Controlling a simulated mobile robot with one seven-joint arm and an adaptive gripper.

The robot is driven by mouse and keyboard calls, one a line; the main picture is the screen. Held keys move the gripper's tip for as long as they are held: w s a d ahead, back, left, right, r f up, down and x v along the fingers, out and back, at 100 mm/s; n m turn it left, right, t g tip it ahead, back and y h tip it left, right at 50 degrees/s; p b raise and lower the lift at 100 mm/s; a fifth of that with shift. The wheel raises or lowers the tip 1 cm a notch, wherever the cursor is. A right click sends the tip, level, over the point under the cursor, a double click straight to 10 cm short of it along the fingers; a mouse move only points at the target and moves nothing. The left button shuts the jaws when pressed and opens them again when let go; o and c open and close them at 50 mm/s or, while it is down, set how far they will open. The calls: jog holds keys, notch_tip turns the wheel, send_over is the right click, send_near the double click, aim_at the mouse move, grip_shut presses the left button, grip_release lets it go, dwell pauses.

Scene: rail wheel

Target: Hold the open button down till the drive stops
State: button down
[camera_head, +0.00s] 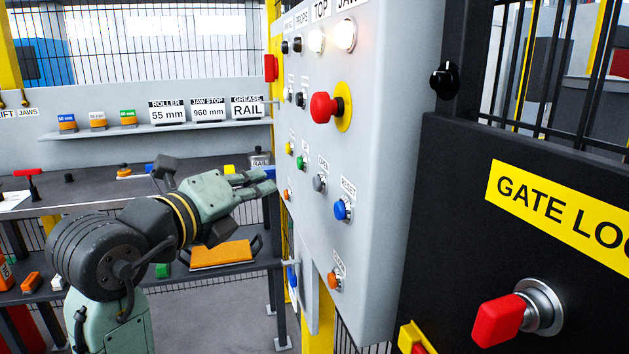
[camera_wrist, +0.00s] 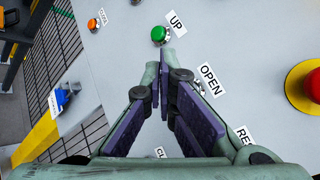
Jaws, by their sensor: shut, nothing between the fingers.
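The grey control panel (camera_head: 375,130) carries several labelled buttons. The open button (camera_head: 319,183) is grey, above and left of the blue reset button (camera_head: 342,210). In the wrist view the OPEN label (camera_wrist: 210,80) shows right of my fingers, and its button is mostly hidden behind the right finger. The green up button (camera_wrist: 160,36) lies just beyond my fingertips. My gripper (camera_head: 272,181) is shut and empty at the panel's left edge, with its fingers pointing at the panel face. I cannot tell whether the tips touch it.
A red emergency stop (camera_head: 322,107) sticks out of the panel. Two white lamps (camera_head: 345,35) at the top are lit. A black gate box (camera_head: 450,200) with a red key handle (camera_head: 500,320) stands at right. A workbench (camera_head: 110,195) with parts lies behind my arm.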

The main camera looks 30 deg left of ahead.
jog(key=shift+w+d, duration=1.55)
jog(key=shift+w, duration=0.3)
jog(key=shift+w+d+b, duration=0.1)
jog(key=shift+b, duration=0.3)
jog(key=shift+w+d, duration=0.15)
jog(key=shift+w, duration=0.05)
jog(key=shift+w+d+b, duration=0.3)
jog(key=shift+w+d, duration=0.1)
dwell(2.0)
dwell(1.3)
jog(key=shift+s+a, duration=0.65)
jog(key=shift+s, duration=0.05)
jog(key=shift+s+a+b, duration=0.6)
jog(key=shift+s+a, duration=1.05)
jog(key=shift+s, duration=0.3)
